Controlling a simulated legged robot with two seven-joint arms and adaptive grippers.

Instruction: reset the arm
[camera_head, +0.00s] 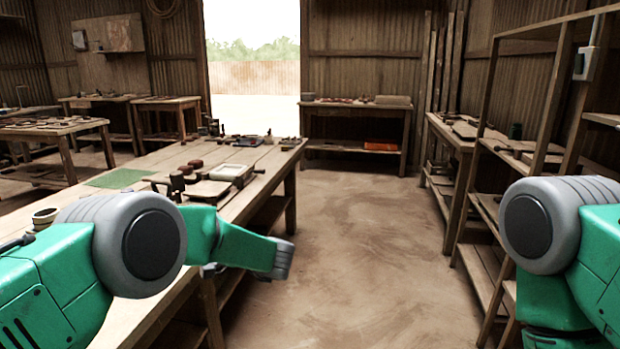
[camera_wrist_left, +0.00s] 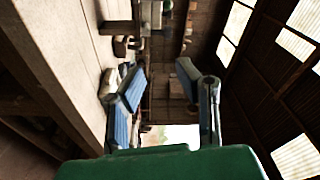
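My left arm (camera_head: 245,248) comes in from the left in the head view and bends beside the right edge of the long wooden workbench (camera_head: 130,318). In the left wrist view my left gripper (camera_wrist_left: 165,92) is open, its two blue-padded fingers wide apart with nothing between them. That view is turned on its side, with the bench top (camera_wrist_left: 60,50) along its left. My right arm (camera_head: 560,225) shows at the right edge of the head view; its gripper is out of view.
On the bench lie a pale tray-like block (camera_head: 232,172), a flat board (camera_head: 205,190), a green mat (camera_head: 118,178), a cup (camera_head: 45,217) and several small dark pieces. Wooden shelves (camera_head: 490,205) stand at the right. The floor (camera_head: 350,235) between them is clear.

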